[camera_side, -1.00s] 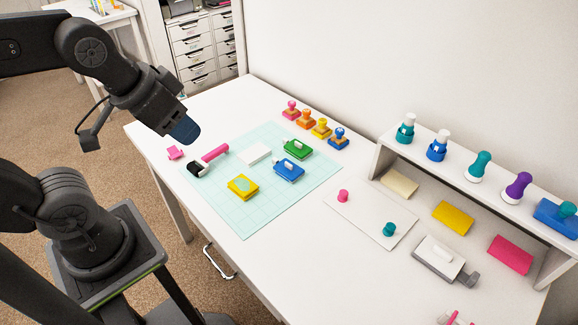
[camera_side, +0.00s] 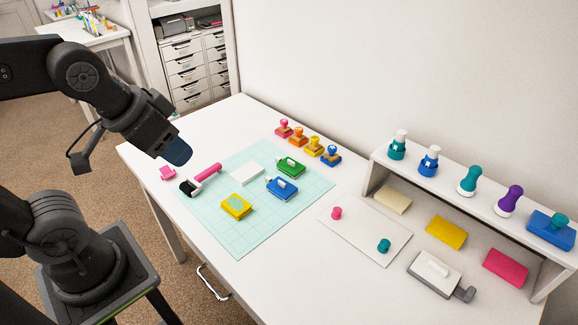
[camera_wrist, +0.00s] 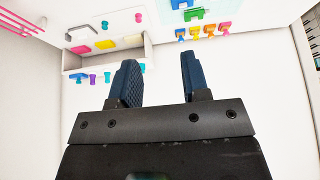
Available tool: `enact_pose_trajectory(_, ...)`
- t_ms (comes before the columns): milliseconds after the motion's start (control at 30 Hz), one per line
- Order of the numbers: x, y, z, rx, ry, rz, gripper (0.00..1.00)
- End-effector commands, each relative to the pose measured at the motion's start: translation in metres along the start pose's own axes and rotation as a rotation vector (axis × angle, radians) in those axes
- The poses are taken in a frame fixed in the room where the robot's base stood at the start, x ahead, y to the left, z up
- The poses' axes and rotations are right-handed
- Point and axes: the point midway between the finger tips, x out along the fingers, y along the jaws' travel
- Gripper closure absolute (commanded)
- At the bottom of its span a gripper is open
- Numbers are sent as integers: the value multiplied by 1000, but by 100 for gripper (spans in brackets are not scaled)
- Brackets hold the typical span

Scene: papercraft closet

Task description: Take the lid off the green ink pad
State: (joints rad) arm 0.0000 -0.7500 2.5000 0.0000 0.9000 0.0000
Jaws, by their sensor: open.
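The green ink pad (camera_side: 290,167) lies on the back part of the pale teal grid mat (camera_side: 229,237), with a small white handle on its top. It looks closed.
A blue ink pad (camera_side: 284,188) lies just in front of the green one. A yellow pad (camera_side: 236,206), a white block (camera_side: 246,174) and a pink-handled roller (camera_side: 207,172) share the mat. Several stamps (camera_side: 313,146) line up behind. A shelf (camera_side: 470,192) stands at right.

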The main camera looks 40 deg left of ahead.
Motion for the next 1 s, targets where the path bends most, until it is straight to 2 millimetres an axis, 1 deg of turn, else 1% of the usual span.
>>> enact_pose_trajectory(233,0,0,0,0,0,0,57)
enact_pose_trajectory(267,0,0,0,0,0,0,56)
enact_pose_trajectory(733,0,0,0,0,0,0,11)
enact_pose_trajectory(933,0,0,0,0,0,0,11)
enact_pose_trajectory(1000,0,0,-3,-11,-3,-1,11)
